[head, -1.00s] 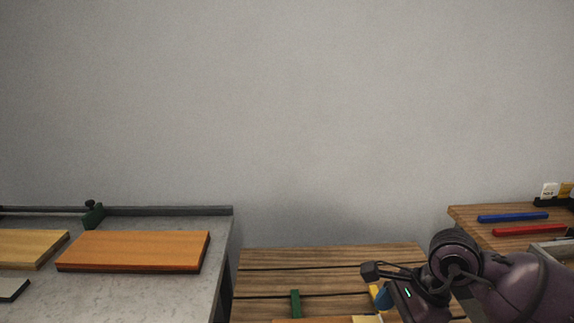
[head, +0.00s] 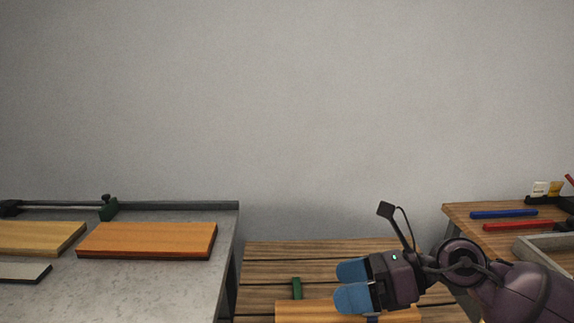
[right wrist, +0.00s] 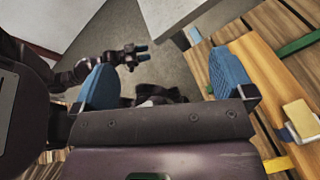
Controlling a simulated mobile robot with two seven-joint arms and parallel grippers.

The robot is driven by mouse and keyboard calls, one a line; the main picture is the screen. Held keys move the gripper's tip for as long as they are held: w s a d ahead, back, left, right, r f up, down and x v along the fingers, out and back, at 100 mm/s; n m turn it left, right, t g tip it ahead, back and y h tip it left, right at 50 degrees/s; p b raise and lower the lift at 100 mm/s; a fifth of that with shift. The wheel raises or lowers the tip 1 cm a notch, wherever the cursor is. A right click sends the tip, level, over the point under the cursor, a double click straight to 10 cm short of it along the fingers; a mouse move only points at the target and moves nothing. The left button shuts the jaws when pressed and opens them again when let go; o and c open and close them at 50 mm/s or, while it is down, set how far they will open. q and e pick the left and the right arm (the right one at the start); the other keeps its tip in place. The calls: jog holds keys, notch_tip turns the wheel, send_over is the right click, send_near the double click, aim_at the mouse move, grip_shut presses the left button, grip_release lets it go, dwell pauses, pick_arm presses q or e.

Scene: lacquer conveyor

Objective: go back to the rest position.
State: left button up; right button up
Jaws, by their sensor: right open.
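My right gripper (head: 351,284) is in the lower right of the head view, with its blue fingers pointing left. It is open and empty, above the slatted wooden bench (head: 265,265). In the right wrist view its two blue fingers stand wide apart (right wrist: 166,78), with floor showing between them. My left arm does not show in the head view. In the right wrist view, what looks like my left gripper (right wrist: 138,53) shows small, with teal tips, over the grey floor; its opening is too small to judge.
An orange-brown board (head: 288,312) lies on the bench beside a green strip (head: 296,288). The grey table (head: 180,280) at left carries an orange panel (head: 147,239) and a pale panel (head: 38,237). The right table (head: 458,212) holds blue (head: 503,214) and red (head: 518,226) bars.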

jog(key=w+d+r+m+t+y, duration=0.2)
jog(key=w+r+m+t+y, duration=0.2)
jog(key=m+t, duration=0.85)
jog(key=d+f+m+t+h+p, duration=0.15)
jog(key=d+f+m+h, duration=0.35)
jog(key=m, duration=0.6)
jog(key=d+f+m+t+h, duration=0.35)
jog(key=f+m+h, duration=0.35)
jog(key=m, duration=0.4)
pick_arm(q)
jog(key=shift+s+a+r+p, duration=0.1)
jog(key=shift+s+r+p, duration=0.15)
jog(key=shift+r, duration=0.15)
jog(key=shift+s+a+r+p, duration=0.1)
jog(key=shift+r+p, duration=0.1)
jog(key=shift+r, duration=0.15)
pick_arm(e)
jog(key=s+d+f+m+g+h, duration=0.3)
jog(key=s+f+m, duration=0.3)
jog(key=s+f, duration=0.5)
jog(key=s+d+f+m+g+h, duration=0.3)
jog(key=s+f+m, duration=0.3)
jog(key=s+f, duration=0.6)
jog(key=shift+s+d+g, duration=0.45)
jog(key=shift+s+g, duration=0.25)
jog(key=shift+g, duration=0.15)
jog(key=shift+m, duration=0.25)
